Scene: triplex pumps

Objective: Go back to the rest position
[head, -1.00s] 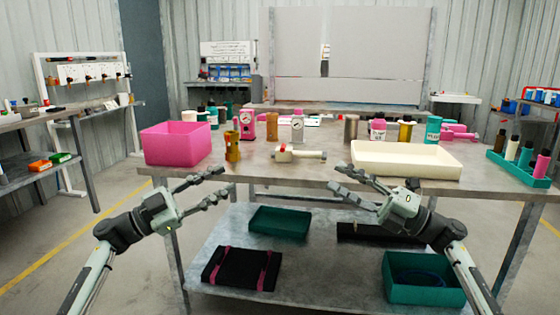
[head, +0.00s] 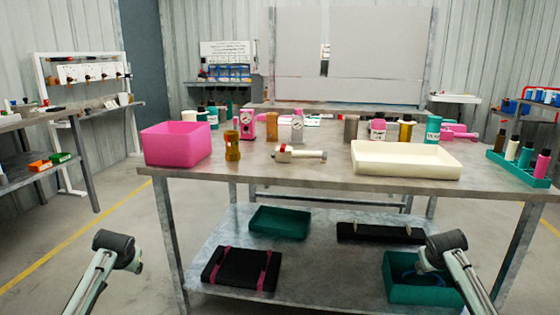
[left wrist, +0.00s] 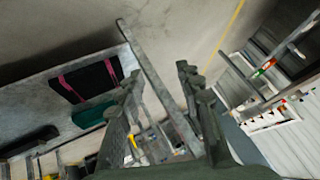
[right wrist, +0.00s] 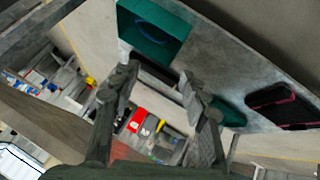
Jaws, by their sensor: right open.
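My left gripper (left wrist: 159,78) shows in the left wrist view, its two fingers apart with nothing between them. My right gripper (right wrist: 158,82) shows in the right wrist view, also open and empty. Neither gripper shows in the head view; only parts of my two arms are there, at the lower left and lower right, in front of the workbench (head: 300,185). Both arms are clear of the bench top. In the head view the right arm covers part of a teal bin on the lower shelf.
The bench holds a pink bin (head: 176,146), a cream tray (head: 400,172), a white cylindrical part with a red piece (head: 300,153), a brass part (head: 232,146) and several bottles. The lower shelf (head: 325,270) holds teal bins and a black pink-strapped item (head: 240,268). Floor beside the bench is clear.

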